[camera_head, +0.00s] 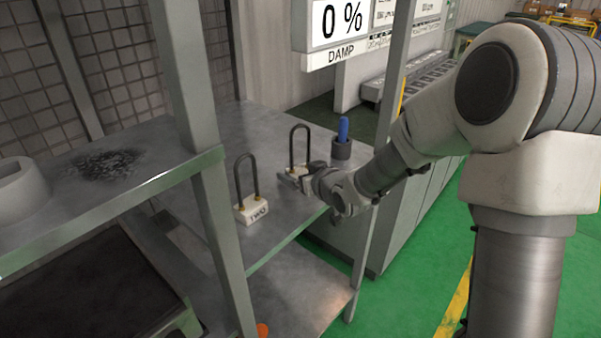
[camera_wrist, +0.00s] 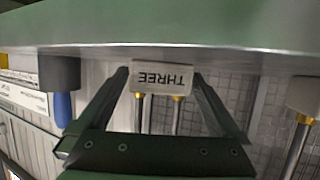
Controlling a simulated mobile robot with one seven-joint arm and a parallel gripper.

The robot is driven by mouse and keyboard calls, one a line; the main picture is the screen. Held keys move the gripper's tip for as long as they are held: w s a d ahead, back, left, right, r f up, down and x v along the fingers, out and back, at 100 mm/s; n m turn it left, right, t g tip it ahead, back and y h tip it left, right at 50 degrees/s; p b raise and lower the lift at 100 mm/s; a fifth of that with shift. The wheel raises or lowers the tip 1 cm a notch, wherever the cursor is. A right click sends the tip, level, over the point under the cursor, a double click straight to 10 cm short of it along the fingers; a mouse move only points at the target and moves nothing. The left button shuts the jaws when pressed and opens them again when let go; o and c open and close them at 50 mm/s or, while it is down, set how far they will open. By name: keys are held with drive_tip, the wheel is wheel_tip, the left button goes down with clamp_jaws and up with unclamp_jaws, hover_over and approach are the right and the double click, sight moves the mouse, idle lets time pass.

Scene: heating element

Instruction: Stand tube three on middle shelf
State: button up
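Tube three is a dark U-shaped tube on a white block (camera_head: 299,171), standing upright on the grey metal upper shelf (camera_head: 285,212) in the head view. The wrist view is upside down and shows its block (camera_wrist: 163,78) with the label THREE between my fingertips. My gripper (camera_head: 292,181) is at the block in the head view and partly hides it. In the wrist view my gripper (camera_wrist: 161,76) has its fingers apart, one on each side of the block. A narrow gap shows on one side; contact on the other is unclear.
Tube two (camera_head: 250,211) stands upright to the left of tube three. A dark cup (camera_head: 341,149) with a blue handle (camera_head: 343,130) stands close behind on the right. A grey post (camera_head: 205,150) rises at the left. An orange object (camera_head: 262,330) lies low down.

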drive_tip(key=shift+r, duration=0.25)
drive_tip(key=p+v, duration=0.2)
drive_tip(key=v, duration=1)
drive_tip(key=shift+f, duration=0.15)
drive_tip(key=s+d+r+m+g+h+p, duration=0.2)
drive_tip(key=s+d+r+m+h+p, duration=0.15)
drive_tip(key=s+d+r+h, duration=0.5)
drive_tip(key=s+d+r+m+g+y+p, duration=0.1)
drive_tip(key=s+r+g, duration=0.1)
drive_tip(key=s, duration=0.6)
drive_tip(key=s+d+r+m+g+y+p, duration=0.1)
drive_tip(key=s+d+r+g+p, duration=0.1)
drive_tip(key=s, duration=0.5)
drive_tip(key=shift+v, duration=0.95)
